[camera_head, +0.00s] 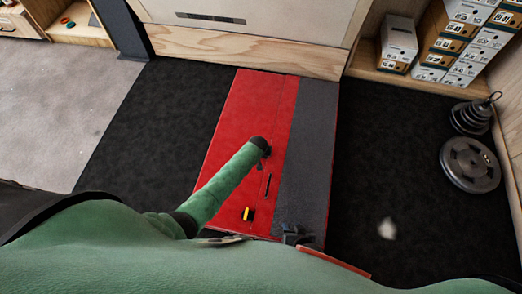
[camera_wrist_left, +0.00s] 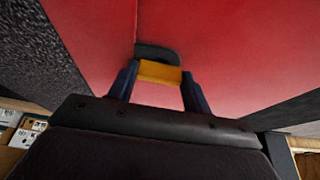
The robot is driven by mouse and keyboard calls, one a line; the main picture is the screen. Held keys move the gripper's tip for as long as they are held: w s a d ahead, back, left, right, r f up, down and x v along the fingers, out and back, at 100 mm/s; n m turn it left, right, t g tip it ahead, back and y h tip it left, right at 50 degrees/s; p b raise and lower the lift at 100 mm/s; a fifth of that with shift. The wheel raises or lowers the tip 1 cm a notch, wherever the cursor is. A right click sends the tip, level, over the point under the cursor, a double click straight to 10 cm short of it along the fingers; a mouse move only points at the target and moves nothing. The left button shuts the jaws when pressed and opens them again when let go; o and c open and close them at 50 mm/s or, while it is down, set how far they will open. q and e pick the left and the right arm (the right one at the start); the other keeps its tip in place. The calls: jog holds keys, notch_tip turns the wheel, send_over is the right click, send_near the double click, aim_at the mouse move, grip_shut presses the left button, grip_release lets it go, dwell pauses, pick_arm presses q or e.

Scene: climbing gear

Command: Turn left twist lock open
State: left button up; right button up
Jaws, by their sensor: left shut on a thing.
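A red panel (camera_head: 235,125) lies on the dark floor. In the left wrist view, my left gripper (camera_wrist_left: 158,74) is shut on the yellow handle (camera_wrist_left: 160,70) of a twist lock, one dark finger at each end. The lock's dark mount (camera_wrist_left: 157,52) is beside a seam in the red surface. In the head view my left forearm ends over the panel, hiding these fingers and most of that lock. A second yellow-and-black lock (camera_head: 248,214) shows nearer me. My right gripper (camera_head: 293,236) is small and dark near the panel's near end; its jaws are unclear.
A grey strip (camera_head: 305,150) runs along the panel's right side. Boxes (camera_head: 398,40) stand on shelves at the back right. A wooden-edged structure (camera_head: 240,52) bounds the panel's far end. Dark floor at left is clear.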

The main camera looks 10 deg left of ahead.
pick_arm(q)
jog(key=shift+w+r, duration=0.1)
dwell(0.4)
jog(key=o, duration=1)
jog(key=p+v, duration=0.1)
jog(key=v, duration=0.6)
jog(key=shift+s+r+p, duration=0.25)
jog(key=shift+r+p, duration=0.05)
jog(key=shift+p, duration=0.05)
